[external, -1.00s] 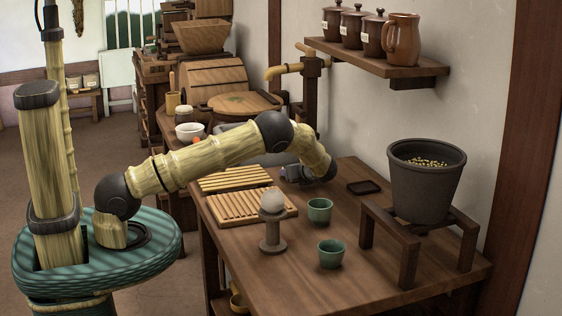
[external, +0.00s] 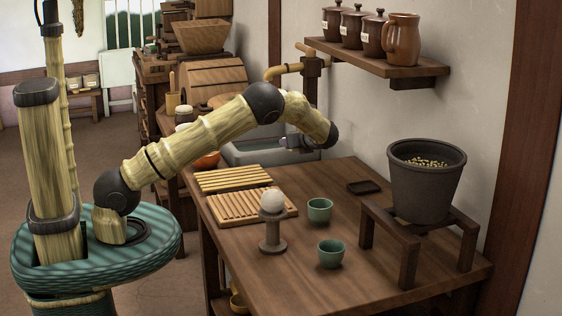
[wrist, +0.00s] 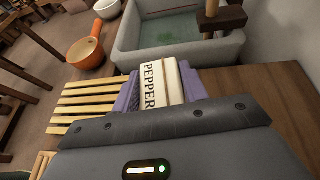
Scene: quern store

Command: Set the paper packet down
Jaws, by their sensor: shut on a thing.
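The paper packet (wrist: 158,84) is cream-white with "PEPPER" in dark letters, and shows in the wrist view between the purple finger pads of my gripper (wrist: 161,92). The gripper is shut on it. In the external view my gripper (external: 289,143) is raised above the back of the wooden table (external: 320,262), near the front of the grey stone sink (external: 242,154). I cannot make out the packet in the external view. In the wrist view the sink (wrist: 226,50) lies just beyond the packet.
Slatted racks (external: 252,207) lie on the table's left. A stand with a white ball (external: 272,202), two green cups (external: 330,254), a small dark tray (external: 364,187) and a grey pot (external: 425,185) are to the right. An orange pan (wrist: 86,52) sits left of the sink.

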